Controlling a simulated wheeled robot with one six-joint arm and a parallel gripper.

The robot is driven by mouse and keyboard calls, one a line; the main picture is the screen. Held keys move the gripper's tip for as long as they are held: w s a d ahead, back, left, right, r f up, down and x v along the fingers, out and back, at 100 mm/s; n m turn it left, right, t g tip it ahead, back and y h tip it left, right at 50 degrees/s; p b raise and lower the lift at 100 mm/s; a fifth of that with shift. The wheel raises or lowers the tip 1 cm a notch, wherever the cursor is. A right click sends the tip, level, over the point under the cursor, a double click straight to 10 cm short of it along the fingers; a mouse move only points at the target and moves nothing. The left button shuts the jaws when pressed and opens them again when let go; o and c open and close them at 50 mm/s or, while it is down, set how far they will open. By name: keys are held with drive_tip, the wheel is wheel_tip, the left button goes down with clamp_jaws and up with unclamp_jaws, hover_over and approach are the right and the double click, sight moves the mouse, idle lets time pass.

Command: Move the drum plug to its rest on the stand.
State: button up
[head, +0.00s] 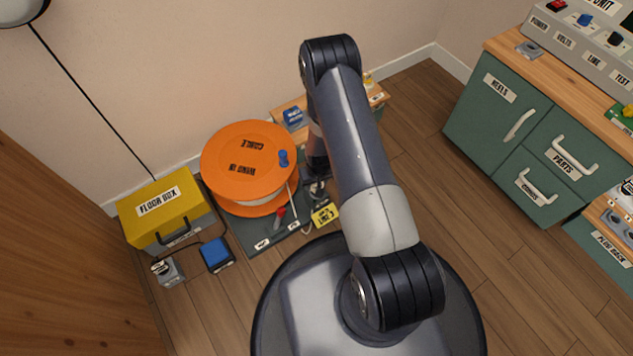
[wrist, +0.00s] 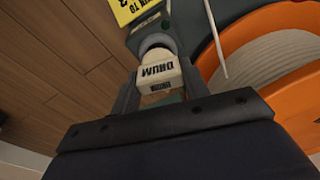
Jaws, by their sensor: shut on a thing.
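The drum plug (wrist: 158,72) is a cream block lettered DRUM, seen in the wrist view. My gripper (wrist: 157,80) is shut on it, a finger on each side. The plug's far end lies close to a dark grey fitting (wrist: 153,40) on the stand; I cannot tell whether it touches or sits in it. In the head view the stand is a dark green base (head: 250,232) under an orange cable drum (head: 240,155), which also shows in the wrist view (wrist: 240,35). My arm largely hides the gripper and plug there.
A yellow tag (head: 325,213) hangs at the stand's right side. A yellow floor box (head: 160,207), a blue-topped box (head: 215,253) and a grey box (head: 168,271) are at left. Green cabinets (head: 510,130) stand at right. Wood floor (head: 440,185) between is clear.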

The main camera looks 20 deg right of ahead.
drive_tip(key=shift+f+b, duration=0.75)
drive_tip(key=o, duration=1.1)
drive_tip(key=shift+c, duration=1.4)
drive_tip(key=shift+r+p, duration=2.25)
drive_tip(key=shift+r, duration=1.6)
drive_tip(key=shift+f, duration=0.2)
wheel_tip(320, 180, down, 7)
drive_tip(key=b, duration=0.4)
drive_tip(key=shift+f, duration=0.1)
drive_tip(key=shift+r, duration=0.25)
